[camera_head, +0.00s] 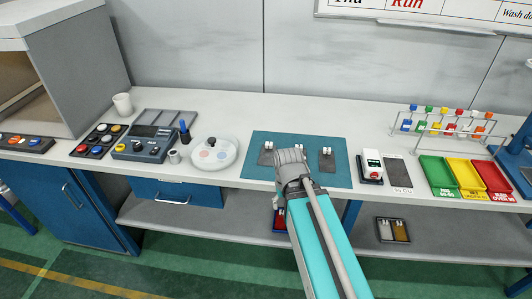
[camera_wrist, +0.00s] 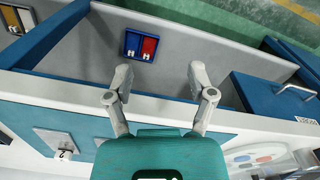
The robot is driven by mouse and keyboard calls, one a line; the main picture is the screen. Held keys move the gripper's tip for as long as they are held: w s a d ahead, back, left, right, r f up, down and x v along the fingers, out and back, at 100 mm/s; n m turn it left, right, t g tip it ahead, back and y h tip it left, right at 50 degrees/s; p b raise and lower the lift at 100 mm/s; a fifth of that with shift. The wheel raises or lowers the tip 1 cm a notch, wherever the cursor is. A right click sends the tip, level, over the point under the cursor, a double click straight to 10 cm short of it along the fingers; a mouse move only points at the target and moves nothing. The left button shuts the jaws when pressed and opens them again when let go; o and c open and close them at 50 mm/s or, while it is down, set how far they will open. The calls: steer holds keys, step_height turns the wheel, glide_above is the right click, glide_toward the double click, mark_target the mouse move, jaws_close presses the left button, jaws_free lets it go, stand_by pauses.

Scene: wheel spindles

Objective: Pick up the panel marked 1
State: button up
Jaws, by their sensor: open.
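Small dark grey panels with white tags lie on a teal mat (camera_head: 257,178) on the bench. One is the left panel (camera_head: 267,156), another the right panel (camera_head: 326,161). A white tag behind my arm's end suggests a middle one, mostly hidden. I cannot read any number on them. My gripper (camera_wrist: 158,82) is open and empty, fingers spread over the bench's front edge and lower shelf. In the head view my gripper (camera_head: 291,163) is above the mat, its fingers not clear. A grey panel with a white tag (camera_wrist: 58,140) shows lower left in the wrist view.
A white round dish (camera_head: 214,153) and a control box (camera_head: 143,144) stand left of the mat. A red-and-blue bin (camera_wrist: 140,45) sits on the lower shelf. A drawer (camera_wrist: 275,108) juts nearby.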

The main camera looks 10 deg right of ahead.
steer(key=w+r+n+p, duration=0.3)
steer(key=w+r+p, duration=0.1)
steer(key=w, duration=0.4)
steer(key=w+r+n+p, duration=0.4)
steer(key=w+r+p, duration=0.1)
steer(key=w, duration=0.3)
step_height(320, 180, up, 6)
steer(key=n+p, duration=0.6)
steer(key=n, duration=0.1)
glide_above(269, 143)
steer(key=shift+w+a, duration=0.1)
steer(key=shift+a, duration=0.35)
steer(key=shift+f, duration=0.15)
step_height(269, 143, down, 8)
steer(key=b, duration=0.8)
steer(key=shift+f+b, duration=0.15)
steer(key=shift+b, duration=0.25)
steer(key=shift+d+f, duration=0.1)
steer(key=f+b, duration=0.3)
steer(key=shift+s+d+f+b, duration=0.2)
steer(key=shift+d+b, duration=0.1)
steer(key=shift+d, duration=0.05)
steer(key=shift+f+b, duration=0.8)
